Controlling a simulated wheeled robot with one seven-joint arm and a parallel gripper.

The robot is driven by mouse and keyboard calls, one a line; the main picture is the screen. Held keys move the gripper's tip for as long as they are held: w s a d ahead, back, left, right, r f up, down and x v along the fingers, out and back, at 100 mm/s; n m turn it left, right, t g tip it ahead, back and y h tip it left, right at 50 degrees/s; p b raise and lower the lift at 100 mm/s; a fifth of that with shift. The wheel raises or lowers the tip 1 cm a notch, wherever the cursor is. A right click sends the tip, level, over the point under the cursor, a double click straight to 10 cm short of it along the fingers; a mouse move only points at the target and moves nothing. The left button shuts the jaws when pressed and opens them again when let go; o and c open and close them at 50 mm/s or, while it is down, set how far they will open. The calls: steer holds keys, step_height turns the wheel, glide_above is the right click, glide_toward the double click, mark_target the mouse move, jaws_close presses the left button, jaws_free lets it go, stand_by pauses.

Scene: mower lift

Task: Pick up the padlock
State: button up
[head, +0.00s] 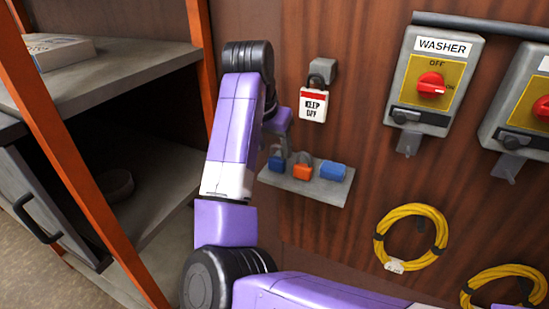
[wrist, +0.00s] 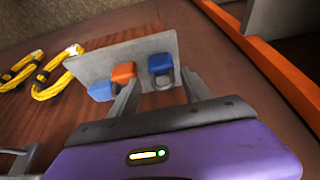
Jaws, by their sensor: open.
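A blue padlock (head: 277,161) stands at the left end of a small grey wall shelf (head: 322,194). It also shows in the wrist view (wrist: 160,63), with its grey shackle toward my gripper. An orange padlock (head: 302,171) stands beside it, seen in the wrist view too (wrist: 123,70). A larger blue rounded object (head: 333,172) lies at the shelf's other end. My gripper (wrist: 161,78) is open and empty. In the wrist view its fingers flank the blue padlock's shackle in the picture; I cannot tell whether they touch it. In the head view the fingertips are hard to make out.
A "KEEP OFF" tag (head: 313,104) hangs on the wall above the shelf. Switch boxes, one marked "WASHER" (head: 435,80), are to the right. A yellow cable coil (head: 411,238) hangs lower right. An orange post (head: 203,60) and grey shelving (head: 110,75) stand left.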

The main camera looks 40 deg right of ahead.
mark_target(277, 158)
steer(key=shift+p+x, duration=0.95)
steer(key=shift+x, duration=2.5)
steer(key=shift+w, duration=0.15)
steer(key=shift+r, duration=0.1)
jaws_close()
step_height(277, 158, up, 28)
steer(key=b, duration=0.3)
